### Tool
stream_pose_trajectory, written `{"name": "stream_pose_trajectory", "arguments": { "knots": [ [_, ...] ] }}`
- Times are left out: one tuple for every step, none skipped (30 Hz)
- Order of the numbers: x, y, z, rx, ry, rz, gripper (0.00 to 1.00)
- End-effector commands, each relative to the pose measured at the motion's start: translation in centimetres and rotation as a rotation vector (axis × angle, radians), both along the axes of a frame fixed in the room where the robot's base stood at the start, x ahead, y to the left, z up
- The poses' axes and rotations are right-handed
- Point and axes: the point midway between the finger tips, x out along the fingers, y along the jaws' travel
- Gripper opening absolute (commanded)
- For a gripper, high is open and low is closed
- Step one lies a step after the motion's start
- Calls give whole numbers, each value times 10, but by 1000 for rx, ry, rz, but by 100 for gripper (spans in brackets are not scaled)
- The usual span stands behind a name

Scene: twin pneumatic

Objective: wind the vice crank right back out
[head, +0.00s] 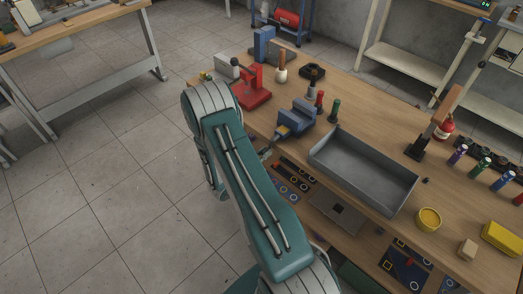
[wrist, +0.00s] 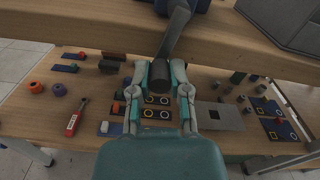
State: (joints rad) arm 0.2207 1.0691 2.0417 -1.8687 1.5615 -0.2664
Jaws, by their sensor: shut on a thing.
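The blue vice (head: 298,114) stands at the near edge of the wooden workbench. Its lower part shows at the top of the wrist view (wrist: 192,5). In the wrist view the crank's grey arm (wrist: 178,32) comes down from the vice to a dark cylindrical handle (wrist: 161,86). My gripper (wrist: 160,76) is shut on this handle, with one teal-tipped finger on either side of it. In the head view my teal arm hides most of the gripper and the crank.
A grey open tray (head: 362,172) stands right of the vice, and a red press (head: 254,92) left of it. Small bottles stand close beside the vice. A lower shelf (wrist: 40,105) holds a red-handled tool (wrist: 75,120), dark boards and small parts. Open floor (head: 100,160) lies left.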

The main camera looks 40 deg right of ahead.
Motion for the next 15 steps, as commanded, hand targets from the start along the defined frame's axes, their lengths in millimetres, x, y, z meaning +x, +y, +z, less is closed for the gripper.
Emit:
{"name": "stream_pose_trajectory", "arguments": {
  "knots": [
    [-2,-1,0,-4,44,0,0],
    [-3,-1,0,-7,72,0,0],
    [-4,-1,0,-10,111,0,0],
    [-6,-1,0,-12,139,0,0],
    [-7,-1,0,-14,166,1,0],
    [-8,-1,0,-17,204,1,0],
    [-10,-1,0,-19,232,1,0],
    [-11,-1,0,-21,261,1,0],
    [-12,-1,1,-25,299,1,0],
    [-13,-1,1,-27,327,1,0],
    [-14,-2,1,-29,356,1,0],
    [-16,-2,1,-32,394,2,0],
    [-17,-2,2,-34,422,2,0],
    [-18,-2,2,-37,449,2,0],
    [-20,-2,3,-40,487,1,0]
  ]
}}
